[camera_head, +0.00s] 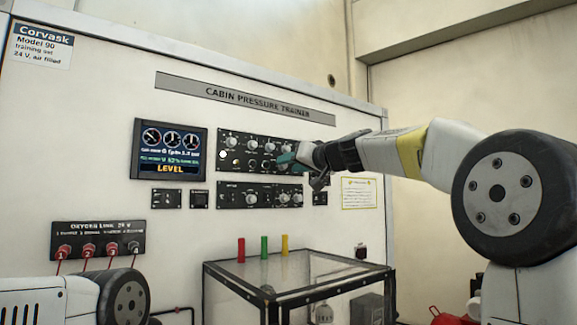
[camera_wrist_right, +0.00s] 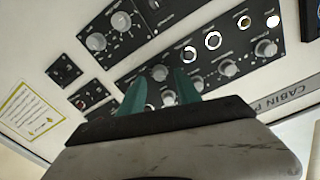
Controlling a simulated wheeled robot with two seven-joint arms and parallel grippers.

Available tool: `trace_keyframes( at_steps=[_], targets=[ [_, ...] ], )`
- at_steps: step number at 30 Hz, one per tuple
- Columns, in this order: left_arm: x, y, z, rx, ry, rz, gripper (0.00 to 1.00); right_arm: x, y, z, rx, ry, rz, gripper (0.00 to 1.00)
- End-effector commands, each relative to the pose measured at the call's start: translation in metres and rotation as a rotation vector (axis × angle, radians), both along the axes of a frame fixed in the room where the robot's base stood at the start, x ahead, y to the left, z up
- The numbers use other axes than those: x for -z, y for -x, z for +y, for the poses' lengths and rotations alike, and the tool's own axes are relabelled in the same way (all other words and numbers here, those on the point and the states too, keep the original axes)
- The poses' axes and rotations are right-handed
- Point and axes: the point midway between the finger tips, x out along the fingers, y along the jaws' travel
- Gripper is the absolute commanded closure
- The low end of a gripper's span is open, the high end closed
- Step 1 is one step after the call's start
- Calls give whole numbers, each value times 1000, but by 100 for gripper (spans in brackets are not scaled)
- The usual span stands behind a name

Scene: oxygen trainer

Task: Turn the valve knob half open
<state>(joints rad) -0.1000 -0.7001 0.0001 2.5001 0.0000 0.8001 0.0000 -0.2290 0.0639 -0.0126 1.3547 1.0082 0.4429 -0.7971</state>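The upper black control panel (camera_head: 233,141) on the white trainer carries several grey knobs; I cannot tell from the small labels which one is the valve knob. My right gripper (camera_head: 283,160) reaches in from the right, its teal fingertips in front of this panel's lower row. In the right wrist view the two teal fingers (camera_wrist_right: 160,92) stand apart. A grey knob (camera_wrist_right: 160,72) shows in the gap between them, with another partly hidden behind; contact cannot be told. The screen (camera_head: 170,151) shows three dials, a hard-to-read percentage and the word LEVEL. My left gripper is out of view.
A lower panel (camera_head: 232,195) with several knobs sits close below the right gripper. A clear-topped box (camera_head: 300,272) with red, green and yellow pegs stands in front. An oxygen panel (camera_head: 97,239) with red plugs is at lower left, near my left arm.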

Motion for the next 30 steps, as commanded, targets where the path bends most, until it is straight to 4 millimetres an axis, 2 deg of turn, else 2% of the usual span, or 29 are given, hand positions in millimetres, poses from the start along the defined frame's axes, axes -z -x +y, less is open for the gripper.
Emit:
trace_keyframes(
  at_steps=[4, 13, 19, 30],
  targets=[
    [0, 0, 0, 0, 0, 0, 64, 0, -11, 7, 1, -1, 1, 60],
    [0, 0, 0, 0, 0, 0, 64, 0, -13, 8, 1, 0, 0, 60],
    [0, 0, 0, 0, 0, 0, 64, 0, -12, 8, 1, 0, 0, 99],
    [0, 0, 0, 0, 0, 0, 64, 0, -12, 8, 1, -19, 15, 100]
  ],
)
